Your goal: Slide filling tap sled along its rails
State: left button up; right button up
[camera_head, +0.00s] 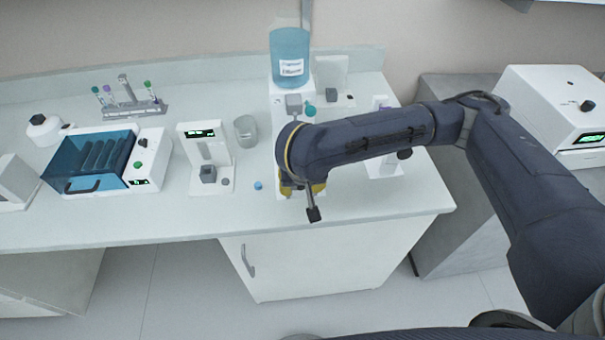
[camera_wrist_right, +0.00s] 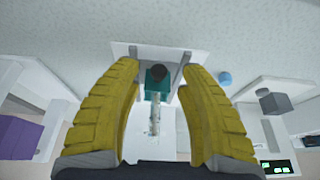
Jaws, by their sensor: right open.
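The filling station has a blue bottle (camera_head: 290,55) on a white stand at the back of the bench, with a grey block (camera_head: 294,103) and a teal knob (camera_head: 310,111) below it. My right arm hides much of its lower part. My right gripper (camera_head: 300,188) points down over the station's front end. In the right wrist view, its yellow fingers (camera_wrist_right: 160,68) are open on either side of a teal piece (camera_wrist_right: 157,84) with a dark round top and a pale, clear part. Grey rails (camera_wrist_right: 179,72) run beside it on a white plate. I cannot tell whether the fingers touch it. My left gripper is not in view.
A small blue ball (camera_head: 258,185) lies left of the gripper. A white device with a grey block (camera_head: 208,173) and a clear beaker (camera_head: 246,131) stand further left. The bench front is mostly clear.

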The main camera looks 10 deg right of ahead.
jog(key=v, duration=1)
jog(key=shift+r, duration=0.2)
jog(key=shift+s, duration=0.1)
